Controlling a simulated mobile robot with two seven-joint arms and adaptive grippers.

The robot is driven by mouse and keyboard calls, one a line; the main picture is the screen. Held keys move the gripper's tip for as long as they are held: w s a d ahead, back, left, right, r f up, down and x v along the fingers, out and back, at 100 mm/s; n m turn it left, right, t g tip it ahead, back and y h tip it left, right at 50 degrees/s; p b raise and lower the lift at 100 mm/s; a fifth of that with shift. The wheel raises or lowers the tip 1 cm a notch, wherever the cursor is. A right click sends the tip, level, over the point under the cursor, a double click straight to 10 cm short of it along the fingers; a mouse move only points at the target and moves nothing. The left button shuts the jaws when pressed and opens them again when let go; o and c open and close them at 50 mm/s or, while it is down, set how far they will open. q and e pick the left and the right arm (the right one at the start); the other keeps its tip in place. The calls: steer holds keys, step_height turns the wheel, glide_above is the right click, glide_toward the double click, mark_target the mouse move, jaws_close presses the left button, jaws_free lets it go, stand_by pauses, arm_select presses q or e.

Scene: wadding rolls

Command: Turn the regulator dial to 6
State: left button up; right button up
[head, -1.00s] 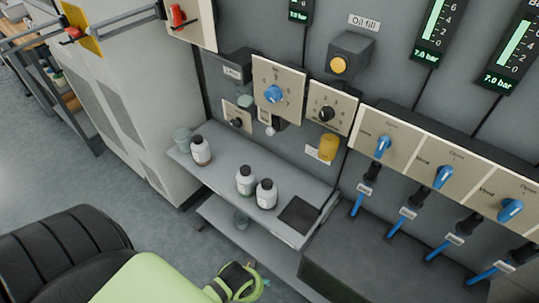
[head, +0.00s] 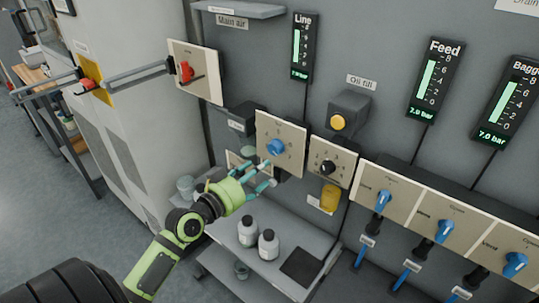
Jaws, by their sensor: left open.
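A blue dial (head: 276,147) sits on a cream square plate (head: 294,158) on the grey wall panel. Marks ring it, but they are too small to read, as is its setting. A smaller plate to its right carries a black knob (head: 327,167); I cannot read which one is labelled regulator. My left gripper (head: 267,175) is open and empty, its teal-tipped fingers just below and left of the blue dial, near the plate's lower left corner. I cannot tell whether they touch the plate. My right gripper is not in view.
A red switch plate (head: 206,72) is up left, an oil fill box (head: 350,114) right. Blue valve handles (head: 384,200) line the lower right. A Line gauge (head: 302,48) is above.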

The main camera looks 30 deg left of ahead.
mark_target(272, 151)
arm_select(q)
steer(key=shift+n+t+y, duration=0.3)
steer(key=w, duration=0.2)
steer(key=w+r+p, duration=0.1)
steer(key=w, duration=0.4)
steer(key=shift+w+a+r+p, duration=0.15)
steer(key=shift+a+p, duration=0.25)
steer(key=c, duration=1.1)
